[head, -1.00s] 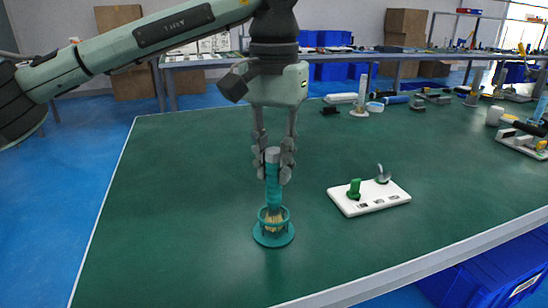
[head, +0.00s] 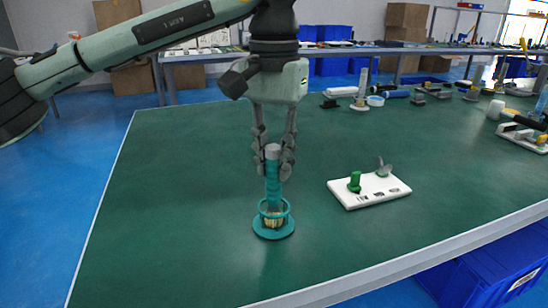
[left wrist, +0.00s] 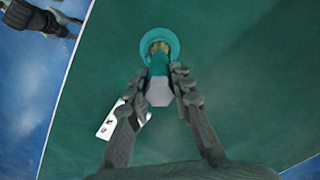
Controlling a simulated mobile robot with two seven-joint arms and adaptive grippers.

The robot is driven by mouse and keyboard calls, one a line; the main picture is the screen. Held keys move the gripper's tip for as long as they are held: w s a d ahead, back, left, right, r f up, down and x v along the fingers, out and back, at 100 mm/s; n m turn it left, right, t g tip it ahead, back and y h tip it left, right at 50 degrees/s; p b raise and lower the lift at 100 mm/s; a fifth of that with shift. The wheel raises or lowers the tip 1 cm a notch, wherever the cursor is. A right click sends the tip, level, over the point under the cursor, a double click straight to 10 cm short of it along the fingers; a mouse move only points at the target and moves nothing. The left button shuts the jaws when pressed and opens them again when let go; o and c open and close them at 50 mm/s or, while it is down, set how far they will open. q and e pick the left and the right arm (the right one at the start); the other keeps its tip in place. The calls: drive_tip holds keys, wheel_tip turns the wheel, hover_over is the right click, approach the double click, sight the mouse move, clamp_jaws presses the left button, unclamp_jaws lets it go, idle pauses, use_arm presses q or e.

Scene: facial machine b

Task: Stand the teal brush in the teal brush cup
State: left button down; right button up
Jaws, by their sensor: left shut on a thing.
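The teal brush (head: 273,185) stands upright, its grey end on top and its pale bristles down inside the ring of the teal brush cup (head: 260,231). The cup sits on the green table with its round base flat. My left gripper (head: 273,163) is shut on the upper part of the brush handle. In the left wrist view the brush (left wrist: 158,68) lies between the fingers, with the cup (left wrist: 149,37) beyond it. The cup's ring and rods partly hide the bristles. A dark part, apparently my right gripper (left wrist: 62,22), shows at the top left of that view; its fingers are unclear.
A white panel (head: 345,197) with a green knob and a grey piece lies to the right of the cup. Several bottles and tools stand along the far right of the table (head: 180,210). The table is clear left of the cup.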

use_arm(q)
drive_tip(key=shift+f, duration=0.15)
drive_tip(key=c, duration=1.3)
unclamp_jaws()
